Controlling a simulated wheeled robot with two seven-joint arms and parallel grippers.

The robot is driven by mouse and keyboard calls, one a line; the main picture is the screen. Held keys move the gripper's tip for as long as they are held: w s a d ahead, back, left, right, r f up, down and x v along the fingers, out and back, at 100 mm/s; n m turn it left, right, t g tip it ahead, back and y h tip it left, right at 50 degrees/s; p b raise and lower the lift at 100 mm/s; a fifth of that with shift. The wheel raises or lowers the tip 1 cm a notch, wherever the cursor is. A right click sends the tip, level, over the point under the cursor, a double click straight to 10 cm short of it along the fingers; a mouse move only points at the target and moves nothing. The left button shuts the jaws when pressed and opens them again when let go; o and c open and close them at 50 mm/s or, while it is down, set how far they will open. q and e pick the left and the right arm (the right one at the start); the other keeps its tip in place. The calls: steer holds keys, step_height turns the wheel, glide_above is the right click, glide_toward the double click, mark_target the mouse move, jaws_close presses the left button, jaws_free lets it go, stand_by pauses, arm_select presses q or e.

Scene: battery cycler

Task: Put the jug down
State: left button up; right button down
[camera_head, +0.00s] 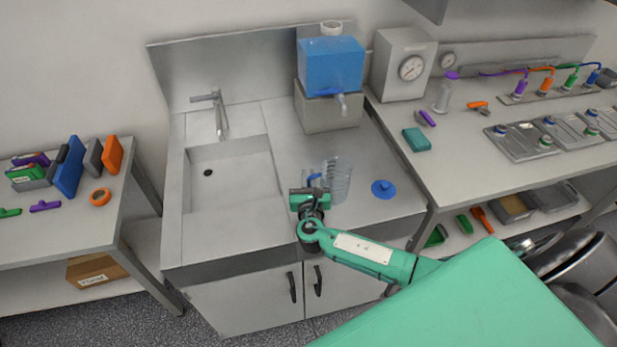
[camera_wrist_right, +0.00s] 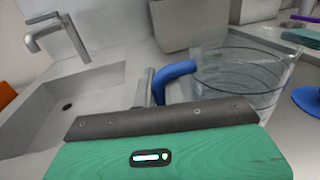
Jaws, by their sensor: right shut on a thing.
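A clear jug (camera_head: 338,181) with a blue handle (camera_head: 314,180) is upright at the counter right of the sink. It also shows in the right wrist view (camera_wrist_right: 240,75), with its blue handle (camera_wrist_right: 178,70) at the jaws. My right gripper (camera_head: 311,190) is shut on the jug's handle. I cannot tell whether the jug's base touches the counter, as the gripper hides part of it. A round blue lid (camera_head: 383,189) lies on the counter to the right of the jug. My left gripper is not in view.
The sink basin (camera_head: 232,175) with its faucet (camera_head: 215,112) lies left of the jug. A blue tank (camera_head: 331,66) with a spout stands on a grey block (camera_head: 328,112) behind it. The right bench (camera_head: 460,170) holds a gauge box (camera_head: 402,64). Some counter around the lid is clear.

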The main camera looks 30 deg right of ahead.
steer(key=c, duration=1.5)
jaws_free()
steer(key=shift+r, duration=0.2)
steer(key=b+v, duration=0.1)
steer(key=v, duration=0.4)
steer(key=b+v, duration=0.1)
steer(key=v, duration=0.4)
steer(key=shift+s+a+f+b, duration=0.2)
steer(key=shift+s+b, duration=0.05)
steer(key=shift+b, duration=0.05)
steer(key=shift+s+a+r, duration=0.1)
steer(key=shift+s+a, duration=0.15)
steer(key=shift+s, duration=0.4)
